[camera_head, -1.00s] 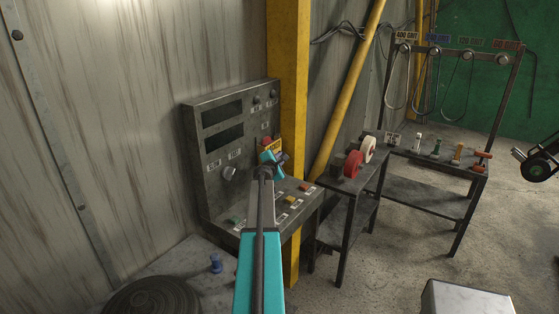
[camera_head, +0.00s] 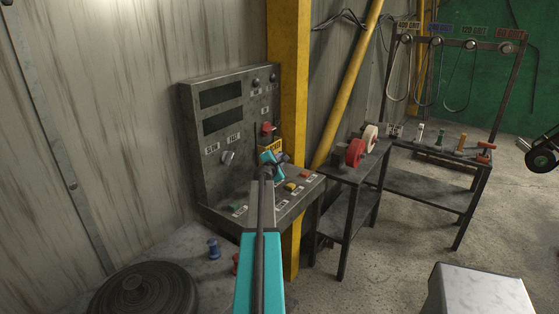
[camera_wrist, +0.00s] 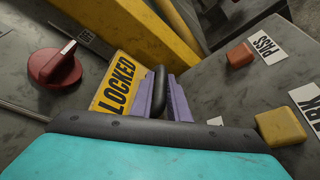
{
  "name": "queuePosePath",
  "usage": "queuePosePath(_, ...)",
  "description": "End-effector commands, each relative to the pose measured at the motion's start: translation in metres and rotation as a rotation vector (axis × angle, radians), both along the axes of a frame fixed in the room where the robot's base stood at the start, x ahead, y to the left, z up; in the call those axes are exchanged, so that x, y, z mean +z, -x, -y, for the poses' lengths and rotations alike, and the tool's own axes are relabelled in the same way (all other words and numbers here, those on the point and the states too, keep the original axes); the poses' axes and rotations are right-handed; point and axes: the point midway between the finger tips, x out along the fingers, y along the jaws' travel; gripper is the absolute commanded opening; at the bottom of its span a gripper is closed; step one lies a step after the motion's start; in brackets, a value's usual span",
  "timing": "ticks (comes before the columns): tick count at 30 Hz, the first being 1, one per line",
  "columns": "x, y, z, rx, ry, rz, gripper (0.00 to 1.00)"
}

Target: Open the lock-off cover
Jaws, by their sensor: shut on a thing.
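The lock-off cover (camera_head: 270,145) is a yellow plate on the sloped control cabinet. In the wrist view the cover (camera_wrist: 117,84) reads LOCKED and has a black bar handle (camera_wrist: 158,84). My gripper (camera_head: 271,160) is at the cover; in the wrist view its purple fingers (camera_wrist: 167,98) are shut around the handle. The red rotary switch (camera_head: 267,128) shows just above the cover, uncovered, and it also shows in the wrist view (camera_wrist: 55,68). The cover's lower edge is hidden behind my gripper.
The grey control cabinet (camera_head: 205,165) has a SLOW/FAST knob (camera_head: 228,158) and coloured buttons, including a yellow one (camera_wrist: 281,126). A yellow post (camera_head: 288,60) stands close behind. A bench with red and white wheels (camera_head: 355,153) stands to the right.

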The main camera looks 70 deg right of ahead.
Motion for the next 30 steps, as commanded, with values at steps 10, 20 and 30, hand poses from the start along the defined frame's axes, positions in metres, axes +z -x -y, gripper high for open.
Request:
queuePosePath(10,-0.0044,0.0006,-0.0003,-0.004,-0.003,0.003,0.00)
queuePosePath(20,-0.0037,0.0004,-0.0002,-0.001,-0.002,0.002,0.22)
queuePosePath(30,-0.0020,0.0010,-0.0078,-0.001,-0.001,0.001,0.22)
